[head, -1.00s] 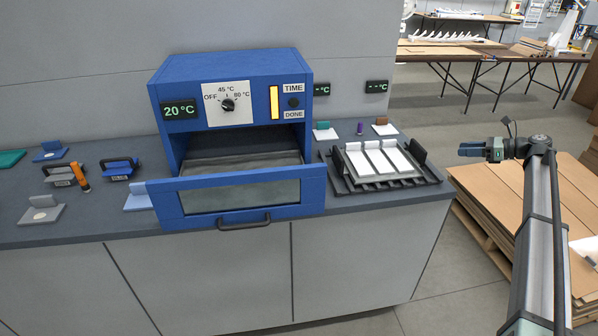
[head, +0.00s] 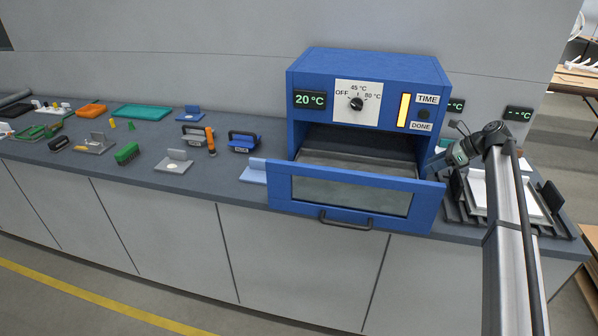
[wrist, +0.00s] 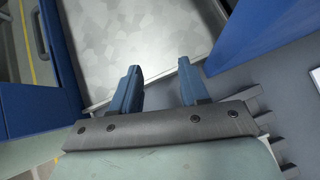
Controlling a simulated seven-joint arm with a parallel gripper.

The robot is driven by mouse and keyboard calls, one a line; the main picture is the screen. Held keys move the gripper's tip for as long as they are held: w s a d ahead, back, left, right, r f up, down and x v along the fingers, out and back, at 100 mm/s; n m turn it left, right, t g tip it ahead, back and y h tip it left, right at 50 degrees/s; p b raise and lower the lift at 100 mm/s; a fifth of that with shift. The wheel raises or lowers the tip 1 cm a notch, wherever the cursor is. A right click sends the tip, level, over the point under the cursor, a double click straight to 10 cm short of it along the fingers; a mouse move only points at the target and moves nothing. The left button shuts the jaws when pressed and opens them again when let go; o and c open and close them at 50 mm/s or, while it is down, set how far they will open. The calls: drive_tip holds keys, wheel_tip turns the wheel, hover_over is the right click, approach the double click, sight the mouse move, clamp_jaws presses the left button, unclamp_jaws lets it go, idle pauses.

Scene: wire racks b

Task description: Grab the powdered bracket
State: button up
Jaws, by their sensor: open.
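I cannot tell for sure which piece is the powdered bracket. A grey bracket (head: 174,161) with a pale round spot on its base stands on the counter left of the oven. Another grey bracket (head: 96,144) stands farther left, a blue bracket (head: 189,114) at the back, and a light blue one (head: 254,171) beside the oven door. My gripper (head: 447,158) is at the oven's right side, partly hidden by its front. In the wrist view the gripper (wrist: 160,90) has its two blue fingers apart with nothing between them.
The blue oven (head: 365,68) reads 20 °C; its front panel (head: 350,194) is pulled out. A dark slatted rack (head: 556,225) with white pieces stands to the right, partly behind my arm.

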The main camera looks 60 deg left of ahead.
drive_tip(key=s+a+n+h, duration=0.1)
drive_tip(key=s+a, duration=0.5)
drive_tip(key=s, duration=0.1)
drive_tip(key=s+a+f+n+h, duration=0.1)
drive_tip(key=s+a, duration=0.5)
drive_tip(key=s, duration=0.1)
drive_tip(key=s+a+n+h, duration=0.1)
drive_tip(key=s+a, duration=0.5)
drive_tip(key=s, duration=0.1)
drive_tip(key=shift+a+f+t+h, duration=0.3)
drive_tip(key=s+a+r+t, duration=0.1)
drive_tip(key=s+a+r, duration=0.2)
drive_tip(key=s+a, duration=0.6)
drive_tip(key=s+a+r, duration=0.4)
drive_tip(key=s+a, duration=0.5)
hover_over(260, 160)
drive_tip(key=w+d, duration=0.2)
drive_tip(key=shift+h, duration=0.4)
wheel_tip(260, 160, down, 7)
drive_tip(key=shift+a+f, duration=0.1)
drive_tip(key=shift+a+x, duration=0.2)
drive_tip(key=shift+x, duration=2.9)
drive_tip(key=shift+s, duration=0.15)
clamp_jaws()
